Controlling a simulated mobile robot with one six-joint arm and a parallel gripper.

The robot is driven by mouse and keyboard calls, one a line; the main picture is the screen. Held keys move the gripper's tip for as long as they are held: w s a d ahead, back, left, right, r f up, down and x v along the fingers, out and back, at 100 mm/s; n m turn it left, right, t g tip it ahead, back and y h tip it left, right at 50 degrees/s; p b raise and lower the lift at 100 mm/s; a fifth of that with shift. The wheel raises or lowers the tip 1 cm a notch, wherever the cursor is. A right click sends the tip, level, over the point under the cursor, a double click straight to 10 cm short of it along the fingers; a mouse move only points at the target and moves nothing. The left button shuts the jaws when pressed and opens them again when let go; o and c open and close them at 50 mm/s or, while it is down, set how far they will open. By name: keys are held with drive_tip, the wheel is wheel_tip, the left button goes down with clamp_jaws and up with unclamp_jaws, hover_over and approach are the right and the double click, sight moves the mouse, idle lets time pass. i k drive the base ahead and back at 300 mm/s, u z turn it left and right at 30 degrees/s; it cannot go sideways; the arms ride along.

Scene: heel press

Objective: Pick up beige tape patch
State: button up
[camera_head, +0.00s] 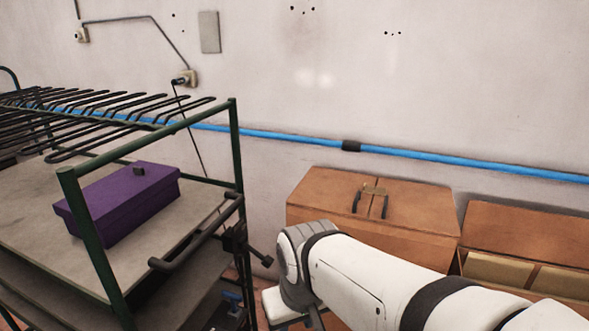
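I cannot make out a beige tape patch anywhere in the head view. My white arm reaches in from the lower right and bends down at a grey-and-white joint near the bottom middle. My gripper's fingers are not in view; the part of the arm beyond that joint runs off the bottom edge. What it holds, if anything, is hidden.
A green-framed cart (88,236) with black rods on top stands at left, a purple box (122,205) on its grey shelf. A black handle (195,236) sticks out toward my arm. A brown cabinet (420,215) and an open brown box (525,235) stand against the wall.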

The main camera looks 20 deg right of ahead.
sight(367, 189)
drive_tip(key=z, duration=0.5)
drive_tip(key=i, duration=1.65)
drive_tip(key=z, duration=0.8)
drive_tip(key=k, duration=0.6)
drive_tip(key=z, duration=0.25)
drive_tip(key=i, duration=0.75)
drive_tip(key=u, duration=0.15)
